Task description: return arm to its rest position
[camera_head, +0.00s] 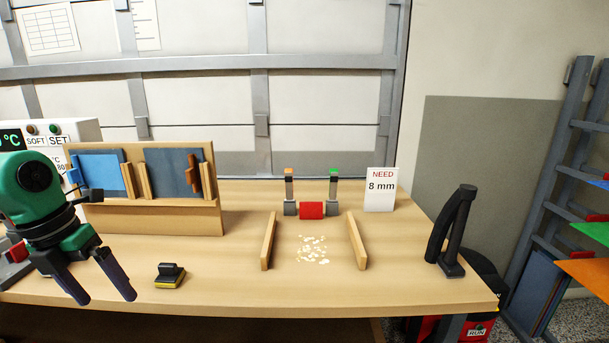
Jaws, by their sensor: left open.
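My left arm comes in from the left, with a green and black wrist. My left gripper (108,298) is open, its two dark fingers pointing down and spread apart, with nothing between them. It hangs in front of the left part of the wooden table (240,285), left of a small black and yellow block-shaped tool (170,276). My right gripper does not show.
A wooden rack (150,215) holds blue and dark panels behind my arm. Two wooden rails (268,241) flank pale chips (312,250). Beyond are a red block (311,210) and a "NEED 8 mm" sign (380,189). A black stand (452,232) is at right.

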